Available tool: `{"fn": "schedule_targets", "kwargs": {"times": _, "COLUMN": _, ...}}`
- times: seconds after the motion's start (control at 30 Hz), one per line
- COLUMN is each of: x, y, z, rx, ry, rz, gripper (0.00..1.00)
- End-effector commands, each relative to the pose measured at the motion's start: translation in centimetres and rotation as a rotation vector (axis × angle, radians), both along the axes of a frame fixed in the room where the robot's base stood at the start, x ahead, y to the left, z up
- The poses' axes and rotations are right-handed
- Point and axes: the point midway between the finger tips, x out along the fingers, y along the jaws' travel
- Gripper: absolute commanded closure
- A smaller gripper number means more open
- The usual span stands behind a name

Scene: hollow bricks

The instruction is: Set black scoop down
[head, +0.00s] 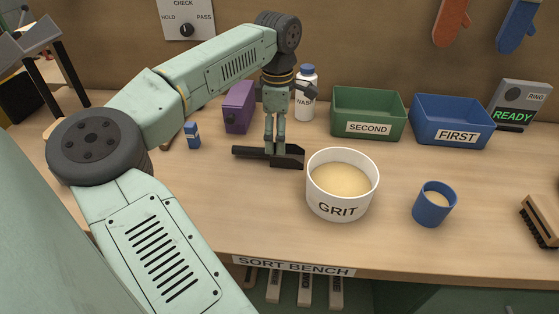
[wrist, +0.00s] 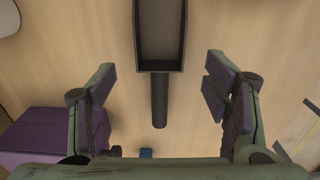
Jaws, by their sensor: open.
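The black scoop (head: 287,157) lies flat on the bench in the head view, its handle pointing left, just left of the white GRIT tub. In the wrist view the scoop (wrist: 160,38) shows with its open tray at the top and its handle (wrist: 160,100) reaching down between the fingers. My gripper (head: 274,148) is above the scoop's handle in the head view. In the wrist view my gripper (wrist: 157,84) is open, its purple-padded fingers well apart on both sides of the handle, not touching it.
The GRIT tub (head: 343,190) is close right of the scoop. A blue cup (head: 434,204), green SECOND bin (head: 369,114), blue FIRST bin (head: 453,121), white bottle (head: 305,95), purple box (head: 238,107) and brush (head: 541,221) stand around. The bench front-left of the tub is clear.

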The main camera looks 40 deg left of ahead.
Motion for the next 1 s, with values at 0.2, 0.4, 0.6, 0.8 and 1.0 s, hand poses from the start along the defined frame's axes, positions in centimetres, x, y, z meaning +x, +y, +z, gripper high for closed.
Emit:
{"fn": "schedule_targets", "kwargs": {"times": 0.2, "x": 0.0, "y": 0.0, "z": -2.0, "rx": -0.001, "ry": -0.001, "rz": 0.000, "gripper": 0.30}}
{"fn": "schedule_targets", "kwargs": {"times": 0.4, "x": 0.0, "y": 0.0, "z": -5.2, "rx": -0.002, "ry": -0.002, "rz": -0.001, "gripper": 0.30}}
{"fn": "schedule_targets", "kwargs": {"times": 0.6, "x": 0.0, "y": 0.0, "z": -5.6, "rx": -0.002, "ry": -0.003, "rz": -0.001, "gripper": 0.30}}
{"fn": "schedule_targets", "kwargs": {"times": 0.8, "x": 0.0, "y": 0.0, "z": -5.6, "rx": -0.002, "ry": -0.003, "rz": -0.001, "gripper": 0.36}}
{"fn": "schedule_targets", "kwargs": {"times": 1.0, "x": 0.0, "y": -0.1, "z": -5.6, "rx": -0.002, "ry": -0.003, "rz": -0.001, "gripper": 0.49}}
